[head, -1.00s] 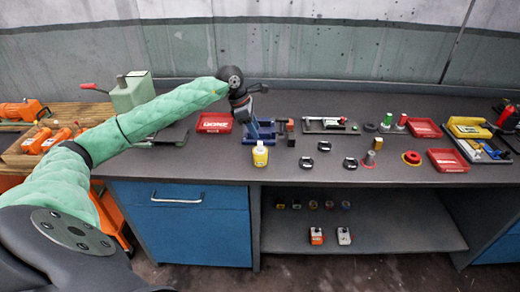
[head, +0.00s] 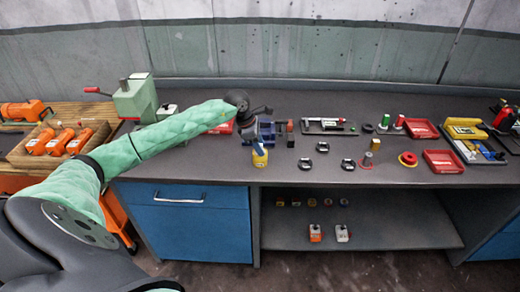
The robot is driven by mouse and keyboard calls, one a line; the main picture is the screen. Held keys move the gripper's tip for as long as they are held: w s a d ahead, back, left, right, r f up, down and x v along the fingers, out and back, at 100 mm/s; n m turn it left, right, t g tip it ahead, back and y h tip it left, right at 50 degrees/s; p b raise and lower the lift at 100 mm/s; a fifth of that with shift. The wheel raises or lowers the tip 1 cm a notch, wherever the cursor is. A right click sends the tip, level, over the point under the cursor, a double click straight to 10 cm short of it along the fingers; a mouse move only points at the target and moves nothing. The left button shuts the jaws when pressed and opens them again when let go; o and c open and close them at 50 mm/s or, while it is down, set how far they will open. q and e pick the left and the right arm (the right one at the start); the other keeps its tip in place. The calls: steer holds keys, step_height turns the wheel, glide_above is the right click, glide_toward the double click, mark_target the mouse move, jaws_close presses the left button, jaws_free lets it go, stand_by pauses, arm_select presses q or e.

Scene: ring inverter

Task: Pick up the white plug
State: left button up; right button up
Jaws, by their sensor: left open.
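I cannot pick out the white plug for certain. Small pale parts show on the dark tray (head: 326,127) at the back middle of the bench, too small to tell apart. My left gripper (head: 259,149) is open and points down at the yellow bottle (head: 260,160), in front of the blue fixture (head: 267,130). Its fingers overlap the bottle's top; whether they touch it I cannot tell. The gripper and wrist hide part of the blue fixture. My right gripper is not in view.
Several black rings (head: 305,164) lie right of the bottle. A red-based post (head: 366,163), a red ring (head: 408,159) and red bins (head: 442,162) stand farther right. A green press (head: 135,99) is at left. The bench front is mostly clear.

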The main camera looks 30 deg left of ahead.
arm_select(q)
steer(key=shift+f, duration=0.2)
steer(key=c, duration=0.6)
steer(key=shift+r, duration=0.1)
steer(key=shift+c, duration=0.2)
